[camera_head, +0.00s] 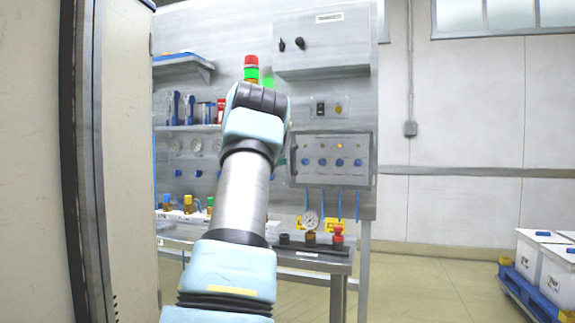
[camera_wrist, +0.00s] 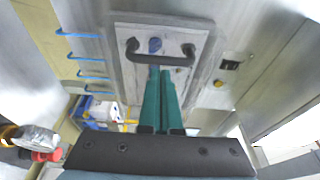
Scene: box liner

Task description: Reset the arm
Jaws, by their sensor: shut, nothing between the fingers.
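My arm reaches up and forward in the head view, its blue-and-grey wrist end in front of the grey workstation panel (camera_head: 235,60). My gripper is hidden behind the arm there. In the wrist view my gripper (camera_wrist: 160,72) shows as two long green fingers side by side, shut with nothing held. Their tips point toward a dark bar handle (camera_wrist: 160,60) on a grey panel door (camera_wrist: 190,85). Whether the tips touch the handle is unclear. In the head view a grey control box (camera_head: 330,172) with blue knobs is right of my arm.
A tall cabinet (camera_head: 120,160) stands close on the left. A stack light (camera_head: 251,62) shows above my wrist. White bins (camera_head: 545,262) stand at right. Open floor (camera_head: 440,285) lies between.

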